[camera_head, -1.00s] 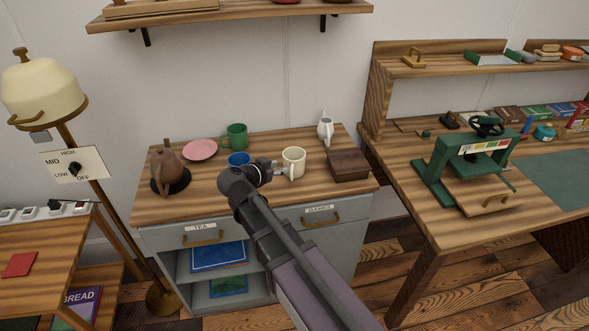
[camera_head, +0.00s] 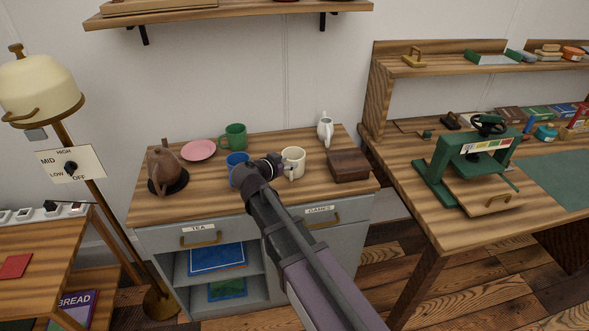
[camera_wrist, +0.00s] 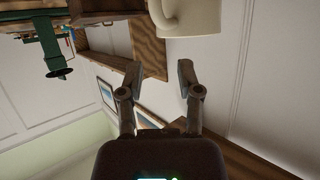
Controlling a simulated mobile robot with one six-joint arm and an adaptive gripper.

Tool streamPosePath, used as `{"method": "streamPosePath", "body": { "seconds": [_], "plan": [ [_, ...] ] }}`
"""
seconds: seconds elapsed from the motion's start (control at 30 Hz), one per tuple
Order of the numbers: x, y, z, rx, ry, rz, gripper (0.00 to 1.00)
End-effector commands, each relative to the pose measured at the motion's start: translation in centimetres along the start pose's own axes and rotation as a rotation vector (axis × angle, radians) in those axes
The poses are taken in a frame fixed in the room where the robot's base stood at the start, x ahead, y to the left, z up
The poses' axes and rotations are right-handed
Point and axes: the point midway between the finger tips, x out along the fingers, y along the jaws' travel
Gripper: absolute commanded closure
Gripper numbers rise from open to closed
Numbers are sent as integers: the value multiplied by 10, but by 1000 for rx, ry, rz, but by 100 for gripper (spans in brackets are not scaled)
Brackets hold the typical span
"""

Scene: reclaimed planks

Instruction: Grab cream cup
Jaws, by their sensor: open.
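The cream cup (camera_head: 293,161) stands upright on the wooden top of the drawer cabinet, its handle toward the front left. My gripper (camera_head: 277,168) is open just left of it, near the handle; I cannot tell whether they touch. In the wrist view the cream cup (camera_wrist: 196,14) shows at the top edge, cut off, with its handle pointing left. The open fingers (camera_wrist: 157,80) are apart with nothing between them, and the cup lies beyond their tips.
A blue cup (camera_head: 236,160) stands close left of my gripper, with a green mug (camera_head: 234,137) behind. A brown teapot (camera_head: 165,168) and pink plate (camera_head: 198,150) are further left. A wooden box (camera_head: 348,165) and white jug (camera_head: 325,130) stand right of the cream cup.

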Motion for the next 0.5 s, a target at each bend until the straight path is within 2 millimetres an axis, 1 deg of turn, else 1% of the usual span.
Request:
{"method": "streamPosePath", "body": {
  "seconds": [0.03,0.2,0.5],
  "plan": [
    [9,-1,2,1,0,1,55],
    [22,-1,1,0,0,0,55],
    [24,0,0,0,0,-1,55]
  ]
}}
